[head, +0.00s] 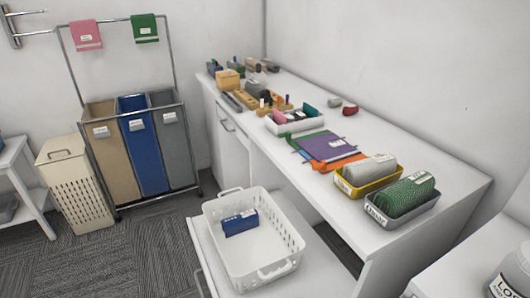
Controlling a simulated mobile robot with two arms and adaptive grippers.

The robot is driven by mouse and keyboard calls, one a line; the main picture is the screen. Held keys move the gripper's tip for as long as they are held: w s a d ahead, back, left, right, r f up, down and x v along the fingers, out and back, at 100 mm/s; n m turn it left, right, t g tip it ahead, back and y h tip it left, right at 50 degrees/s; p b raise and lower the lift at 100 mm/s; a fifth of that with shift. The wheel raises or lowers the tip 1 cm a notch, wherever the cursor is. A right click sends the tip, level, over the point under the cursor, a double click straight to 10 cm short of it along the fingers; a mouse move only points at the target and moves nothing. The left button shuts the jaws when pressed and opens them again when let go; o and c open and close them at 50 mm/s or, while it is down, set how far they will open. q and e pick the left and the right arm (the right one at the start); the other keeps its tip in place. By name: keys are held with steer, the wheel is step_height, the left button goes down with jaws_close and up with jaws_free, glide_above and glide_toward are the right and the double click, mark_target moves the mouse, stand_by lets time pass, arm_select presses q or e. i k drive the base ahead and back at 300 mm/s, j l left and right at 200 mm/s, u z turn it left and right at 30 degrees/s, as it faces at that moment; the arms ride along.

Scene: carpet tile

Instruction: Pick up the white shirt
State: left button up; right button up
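A rolled, whitish-grey cloth bundle (370,169) with a small label lies in a yellow-rimmed tray (376,187) on the white counter. It is the only white cloth-like thing I see and may be the white shirt; its folds are too small to be sure. A green patterned roll (404,194) with a label lies in a grey tray (406,219) just in front of it, to the right. Neither of my grippers is in view.
The long white counter (455,182) also holds folders (327,148), a white organizer tray (296,126) and small items. A white basket (285,263) with a blue labelled item (240,222) stands below. Laundry sorter (145,157) and cream hamper (78,193) stand left; carpet (120,262) is clear.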

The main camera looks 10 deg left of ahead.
mark_target(359, 174)
steer(key=k+u, duration=0.2)
steer(key=u, duration=0.15)
steer(key=k+j+u, duration=0.2)
steer(key=u, duration=0.15)
